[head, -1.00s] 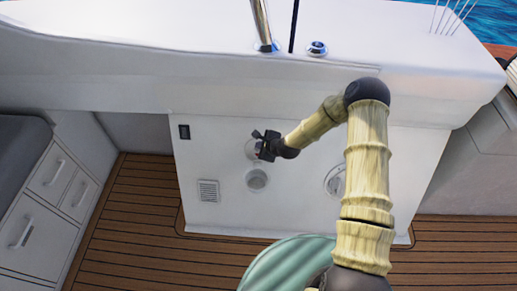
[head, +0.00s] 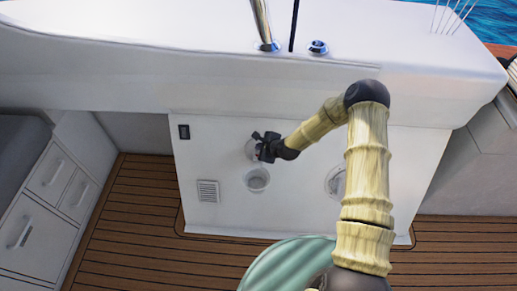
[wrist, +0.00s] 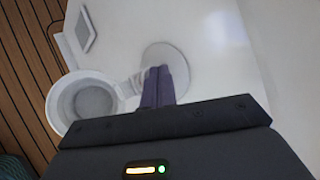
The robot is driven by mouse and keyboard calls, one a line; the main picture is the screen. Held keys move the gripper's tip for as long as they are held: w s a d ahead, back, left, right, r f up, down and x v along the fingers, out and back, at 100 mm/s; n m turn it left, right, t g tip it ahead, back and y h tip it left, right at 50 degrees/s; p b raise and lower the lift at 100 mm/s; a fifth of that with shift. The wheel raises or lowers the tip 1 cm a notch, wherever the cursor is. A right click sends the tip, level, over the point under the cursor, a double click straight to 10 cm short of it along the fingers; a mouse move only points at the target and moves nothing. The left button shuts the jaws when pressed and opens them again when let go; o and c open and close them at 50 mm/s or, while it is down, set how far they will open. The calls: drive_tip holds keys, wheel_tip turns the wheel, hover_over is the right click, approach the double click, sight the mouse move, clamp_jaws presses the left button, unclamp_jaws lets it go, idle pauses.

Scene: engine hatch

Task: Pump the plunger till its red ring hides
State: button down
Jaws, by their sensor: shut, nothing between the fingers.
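The white panel (head: 225,165) carries a pale round disc (head: 250,150), which looks like the plunger or its mount. It also shows in the wrist view (wrist: 168,54), just beyond my fingertips. A short ribbed white piece (wrist: 133,82) is to the left of my fingers there. My gripper (head: 258,142) is at the disc in the head view and partly covers it. In the wrist view my gripper (wrist: 158,75) has its fingers together with nothing between them. I cannot tell whether they touch the disc. No red ring shows in either view.
A round fitting (head: 257,180) is below the gripper and shows as a deep ring in the wrist view (wrist: 87,103). A vent grille (head: 208,191), a dark switch (head: 184,132) and another round fitting (head: 335,182) are on the panel. A white ledge (head: 200,75) overhangs it.

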drive_tip(key=shift+f, duration=0.5)
idle(0.4)
drive_tip(key=shift+r+p, duration=0.8)
drive_tip(key=shift+r, duration=0.65)
drive_tip(key=shift+r+p, duration=1.9)
drive_tip(key=shift+r, duration=0.65)
